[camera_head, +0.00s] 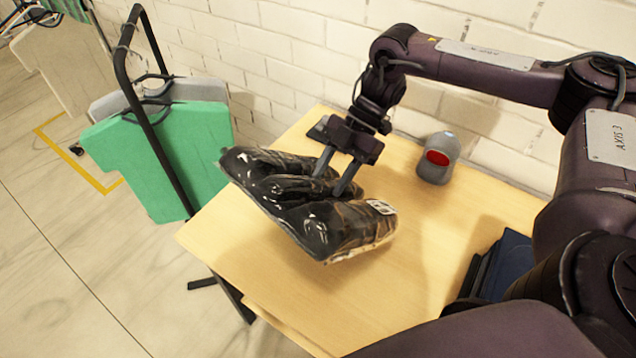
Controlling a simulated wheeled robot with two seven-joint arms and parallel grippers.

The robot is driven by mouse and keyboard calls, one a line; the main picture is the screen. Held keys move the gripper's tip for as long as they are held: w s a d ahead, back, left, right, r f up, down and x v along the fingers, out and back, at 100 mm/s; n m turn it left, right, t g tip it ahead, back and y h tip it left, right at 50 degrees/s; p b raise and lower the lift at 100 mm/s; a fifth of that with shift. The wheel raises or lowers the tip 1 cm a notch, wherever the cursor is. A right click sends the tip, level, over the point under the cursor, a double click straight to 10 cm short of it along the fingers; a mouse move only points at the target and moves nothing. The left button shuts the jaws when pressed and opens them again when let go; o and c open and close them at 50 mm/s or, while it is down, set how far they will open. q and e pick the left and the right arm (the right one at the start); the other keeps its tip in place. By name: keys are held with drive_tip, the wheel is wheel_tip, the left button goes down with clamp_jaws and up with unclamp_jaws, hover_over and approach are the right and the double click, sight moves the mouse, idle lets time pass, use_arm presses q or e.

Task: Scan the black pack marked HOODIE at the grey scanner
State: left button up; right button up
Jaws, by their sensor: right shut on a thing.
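The black pack (305,212) is a shiny, clear-wrapped bundle over the left part of the wooden table. A small white label (381,207) shows at its right end; I cannot read any HOODIE marking. My right gripper (331,186) comes down from above and is shut on the middle of the pack, pinching it. The pack looks tilted, and its left end reaches past the table edge. The grey scanner (437,158) stands upright at the back of the table, right of the pack and apart from it. Its red window (437,158) faces forward. My left gripper is not in view.
The wooden table (400,285) is clear in front of the scanner. Dark blue folded items (505,265) lie at the right, partly behind my arm. A black rack with a green shirt (165,150) stands left of the table. A white brick wall (290,45) closes the back.

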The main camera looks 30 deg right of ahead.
sight(302, 185)
drive_tip(key=shift+w+d+f, duration=0.2)
drive_tip(key=shift+d+f, duration=0.05)
drive_tip(key=shift+d, duration=0.5)
drive_tip(key=shift+a, duration=0.1)
drive_tip(key=s+a+r+p, duration=0.1)
drive_tip(key=a+r+p, duration=0.1)
drive_tip(key=s+a+r+p, duration=0.1)
drive_tip(key=a+r+p, duration=0.2)
drive_tip(key=s+a+r+p, duration=0.2)
drive_tip(key=a+r+p, duration=0.1)
drive_tip(key=shift+s, duration=0.1)
drive_tip(key=shift+s+a, duration=0.15)
drive_tip(key=shift+a, duration=0.2)
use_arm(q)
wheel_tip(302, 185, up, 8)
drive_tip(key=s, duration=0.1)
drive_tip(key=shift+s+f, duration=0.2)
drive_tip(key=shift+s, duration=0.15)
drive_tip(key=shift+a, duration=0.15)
